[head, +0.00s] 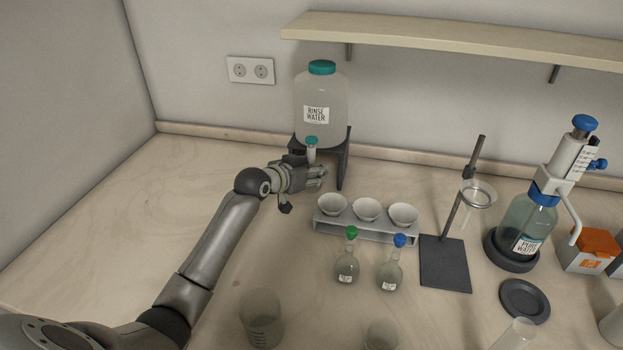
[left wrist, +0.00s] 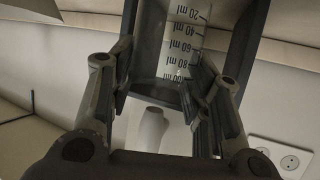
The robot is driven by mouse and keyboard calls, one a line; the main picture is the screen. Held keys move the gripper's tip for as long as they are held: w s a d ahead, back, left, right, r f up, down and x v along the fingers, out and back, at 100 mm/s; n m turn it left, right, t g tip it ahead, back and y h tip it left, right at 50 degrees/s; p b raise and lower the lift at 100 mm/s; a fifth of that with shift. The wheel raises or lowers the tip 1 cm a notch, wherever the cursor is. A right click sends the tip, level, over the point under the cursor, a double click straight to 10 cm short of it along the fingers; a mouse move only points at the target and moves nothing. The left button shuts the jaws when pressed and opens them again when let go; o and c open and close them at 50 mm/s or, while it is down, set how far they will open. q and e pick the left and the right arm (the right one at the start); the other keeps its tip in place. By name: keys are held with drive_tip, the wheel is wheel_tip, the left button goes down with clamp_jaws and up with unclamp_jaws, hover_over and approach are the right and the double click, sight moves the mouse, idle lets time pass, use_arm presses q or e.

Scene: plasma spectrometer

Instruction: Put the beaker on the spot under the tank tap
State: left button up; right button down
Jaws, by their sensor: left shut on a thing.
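The clear beaker (left wrist: 187,52), with ml marks, shows in the left wrist view between the fingers of my left gripper (left wrist: 165,88). That view is upside down, and dark stand legs frame the beaker. In the head view my left gripper (head: 318,174) is at the front of the tank stand, just below the tap (head: 311,146) with its teal knob. The gripper is shut on the beaker and mostly hides it there. The tank (head: 321,98) is labelled RINSE WATER. The spot under the tap is hidden, and I cannot tell whether the beaker touches the surface. My right gripper is out of view.
The black tank stand (head: 343,160) is close beside my gripper. A rack (head: 365,230) with three white bowls stands to the right. Two stoppered flasks (head: 347,268) (head: 390,275) stand in front of it. Another glass beaker (head: 261,320) is nearer. The counter's left side is clear.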

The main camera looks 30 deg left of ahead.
use_arm(q)
drive_tip(key=shift+f, duration=1.75)
drive_tip(key=o, duration=1)
drive_tip(key=shift+f, duration=0.1)
drive_tip(key=shift+r+p, duration=0.2)
drive_tip(key=shift+p, duration=0.1)
drive_tip(key=v, duration=1.2)
drive_tip(key=shift+b, duration=0.45)
